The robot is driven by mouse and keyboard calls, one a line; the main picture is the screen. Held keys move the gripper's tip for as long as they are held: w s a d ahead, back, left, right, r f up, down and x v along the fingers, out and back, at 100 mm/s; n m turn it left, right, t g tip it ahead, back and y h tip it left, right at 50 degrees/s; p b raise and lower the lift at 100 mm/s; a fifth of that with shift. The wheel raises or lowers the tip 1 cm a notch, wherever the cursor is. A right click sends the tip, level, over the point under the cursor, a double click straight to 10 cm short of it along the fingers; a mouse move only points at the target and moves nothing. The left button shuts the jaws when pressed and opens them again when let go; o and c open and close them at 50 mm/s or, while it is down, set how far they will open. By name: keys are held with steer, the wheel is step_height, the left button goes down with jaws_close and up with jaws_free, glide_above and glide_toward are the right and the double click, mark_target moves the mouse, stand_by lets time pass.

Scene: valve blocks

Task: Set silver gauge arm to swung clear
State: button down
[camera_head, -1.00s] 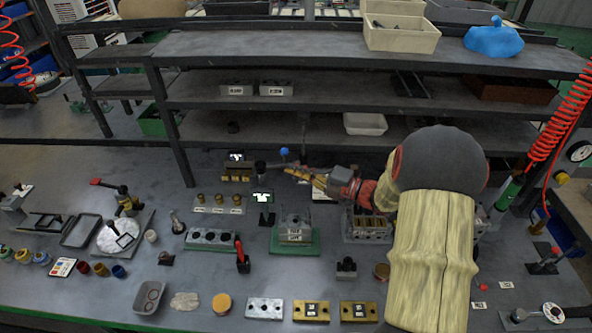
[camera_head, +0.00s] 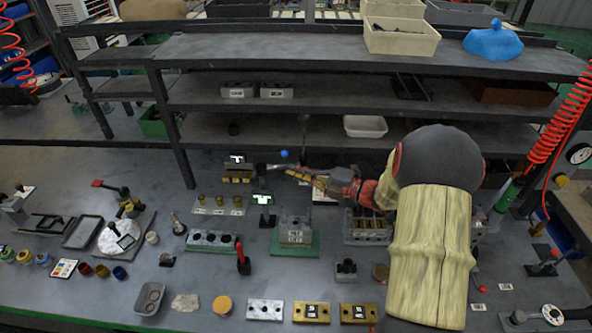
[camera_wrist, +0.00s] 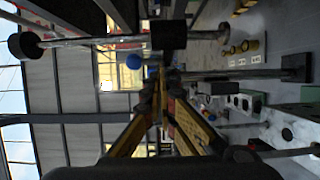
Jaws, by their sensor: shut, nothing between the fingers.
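The silver gauge arm appears to be the slim grey bar (camera_head: 287,166) running right from a black block on a stand in the head view. In the wrist view, a silver bar (camera_wrist: 90,42) runs from that black block (camera_wrist: 167,35) to a black knob (camera_wrist: 25,45) at the left. My gripper (camera_head: 292,172) is beside the bar in the head view. In the wrist view my gripper (camera_wrist: 165,76) has its yellow fingers converged at the tips, shut and empty, with the bar off to one side. I cannot tell whether they touch it.
A blue ball (camera_head: 284,154) is close to my fingertips. A small green-lit display (camera_head: 262,198) stands below the black block. A grey block on a green base (camera_head: 280,250) and a block with several bores (camera_head: 209,241) are nearby. Shelves (camera_head: 330,92) rise behind.

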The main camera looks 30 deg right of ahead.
mark_target(302, 158)
steer(key=shift+w+y, duration=0.1)
steer(key=shift+y, duration=0.2)
steer(key=n+g+y+p, duration=0.1)
steer(key=p, duration=0.1)
steer(key=w+d+n+g+y+p, duration=0.1)
steer(key=p, duration=0.1)
steer(key=shift+w+d+r, duration=0.1)
steer(key=shift+w+r, duration=0.05)
steer(key=shift+w, duration=0.15)
steer(key=shift+w+d+n+g+y+p, duration=0.2)
steer(key=shift+w+n+g+y+p, duration=0.25)
steer(key=shift+p, duration=0.4)
steer(key=w+p, duration=0.1)
steer(key=p, duration=0.1)
steer(key=w+p, duration=0.1)
steer(key=shift+w+d+p, duration=0.3)
steer(key=shift+w+p, duration=0.05)
steer(key=shift+n+g+y, duration=0.75)
steer(key=shift+g, duration=0.1)
steer(key=shift+w+a+p, duration=0.15)
steer(key=shift+w+p, duration=1.6)
steer(key=shift+w, duration=0.25)
